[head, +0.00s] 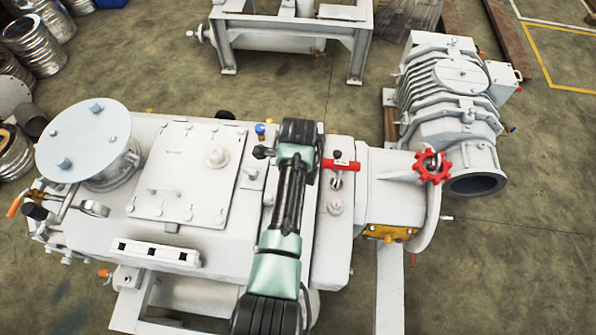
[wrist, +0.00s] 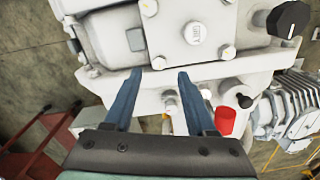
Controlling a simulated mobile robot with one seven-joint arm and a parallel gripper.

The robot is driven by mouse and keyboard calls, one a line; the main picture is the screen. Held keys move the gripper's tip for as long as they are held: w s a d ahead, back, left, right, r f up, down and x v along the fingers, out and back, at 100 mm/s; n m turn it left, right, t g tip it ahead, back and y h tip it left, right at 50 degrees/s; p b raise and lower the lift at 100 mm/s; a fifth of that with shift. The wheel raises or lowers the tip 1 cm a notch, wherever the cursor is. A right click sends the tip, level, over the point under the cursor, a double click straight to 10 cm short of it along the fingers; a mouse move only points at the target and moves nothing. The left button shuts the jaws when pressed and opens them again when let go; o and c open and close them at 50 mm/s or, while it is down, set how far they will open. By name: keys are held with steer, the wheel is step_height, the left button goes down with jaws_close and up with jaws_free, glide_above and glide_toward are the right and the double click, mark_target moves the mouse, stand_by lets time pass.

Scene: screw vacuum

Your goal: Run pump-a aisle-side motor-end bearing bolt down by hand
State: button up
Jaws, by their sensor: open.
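The white pump (head: 110,225) fills the middle of the head view, and part of its casing (wrist: 245,70) fills the upper half of the wrist view. My gripper (wrist: 171,72) is open, with two blue fingers apart and nothing between the tips. The fingertips lie over the casing's edge in the picture; I cannot tell whether they touch it. A small fitting (wrist: 170,106) shows between the fingers, further off. Several bolt heads show on the casing, one being a bolt (wrist: 228,52) right of the fingers. I cannot tell which is the bearing bolt. In the head view my arm hides part of the pump.
A red handwheel (head: 433,166) and a red lever (head: 340,165) stand on the pump's right part. A black knob (wrist: 288,18) and a red cylinder (wrist: 226,120) stick out right of my fingers. A ribbed machine (head: 455,95) stands at the right. Floor is clear at the lower right.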

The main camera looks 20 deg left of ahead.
step_height(320, 180, up, 10)
steer(key=shift+f+b, duration=0.15)
steer(key=shift+b, duration=0.3)
